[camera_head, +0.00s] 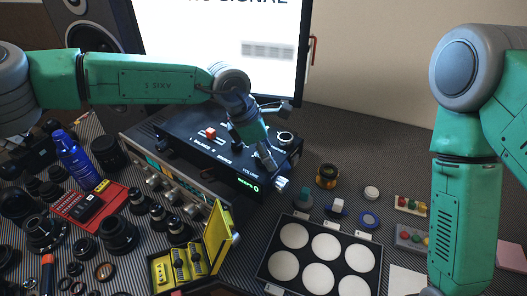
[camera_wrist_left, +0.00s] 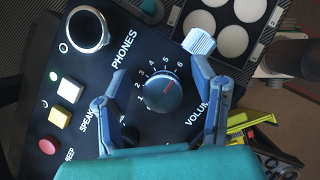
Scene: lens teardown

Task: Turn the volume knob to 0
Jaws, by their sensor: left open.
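The volume knob (camera_wrist_left: 163,92) is a round dark dial on the black control box (camera_head: 190,138), with a printed scale around it. Its red pointer line is turned up and right, near the 5 and 6 marks in the left wrist view. My left gripper (camera_head: 263,152) is over the right part of the box and hides the knob in the head view. In the left wrist view its open fingers (camera_wrist_left: 158,65) are on either side of the knob, with visible gaps. My right arm (camera_head: 463,205) is at the right; its gripper is out of frame.
The phones socket (camera_wrist_left: 87,29), a white button (camera_wrist_left: 70,90) and a red button (camera_wrist_left: 47,146) are beside the knob. A yellow case (camera_head: 215,240) and a tray of white discs (camera_head: 270,262) stand in front. A monitor (camera_head: 225,45) stands behind. Lenses crowd the left.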

